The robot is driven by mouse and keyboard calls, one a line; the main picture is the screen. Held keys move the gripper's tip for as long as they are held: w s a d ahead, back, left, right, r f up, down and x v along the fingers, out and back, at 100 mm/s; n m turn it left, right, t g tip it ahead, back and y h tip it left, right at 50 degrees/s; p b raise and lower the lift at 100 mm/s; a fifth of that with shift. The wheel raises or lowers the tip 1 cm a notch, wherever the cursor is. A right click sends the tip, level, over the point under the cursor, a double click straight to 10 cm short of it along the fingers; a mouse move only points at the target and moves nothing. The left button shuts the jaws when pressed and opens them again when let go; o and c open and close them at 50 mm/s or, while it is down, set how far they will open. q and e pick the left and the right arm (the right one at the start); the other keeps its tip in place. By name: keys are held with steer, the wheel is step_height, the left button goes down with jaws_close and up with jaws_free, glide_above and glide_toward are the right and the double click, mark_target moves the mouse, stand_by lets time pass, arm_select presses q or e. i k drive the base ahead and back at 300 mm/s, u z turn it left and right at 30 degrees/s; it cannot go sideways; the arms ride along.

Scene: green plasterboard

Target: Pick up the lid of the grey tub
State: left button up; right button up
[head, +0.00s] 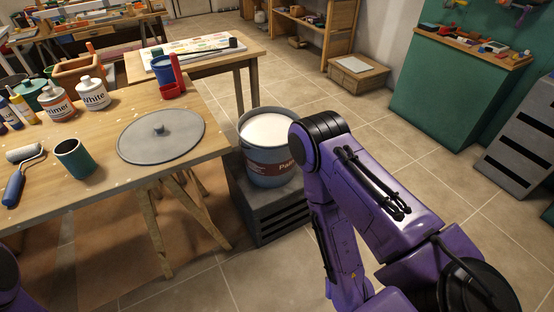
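The grey round lid (160,134) with a small knob on top lies flat on the wooden worktable, near its right edge. The grey tub (268,172) with a red paint label stands open to the right of the table, with white paint showing inside. My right arm reaches in from the lower right and covers part of the tub's right side. Its gripper is not in view. Only a small purple piece of my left arm shows at the lower left edge, and its gripper is not in view either.
The tub stands on a dark slatted crate (272,218). On the worktable (110,184) are a dark green cup (73,160), a paint roller (22,172), a white bottle (93,94) and a red holder (173,86). A second table (200,62) stands behind. Tiled floor lies open beyond the tub.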

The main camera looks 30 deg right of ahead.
mark_target(160, 136)
steer(key=z, duration=0.35)
steer(key=i, duration=0.7)
steer(key=z, duration=2.55)
steer(key=i, duration=1.15)
steer(key=u, duration=2.15)
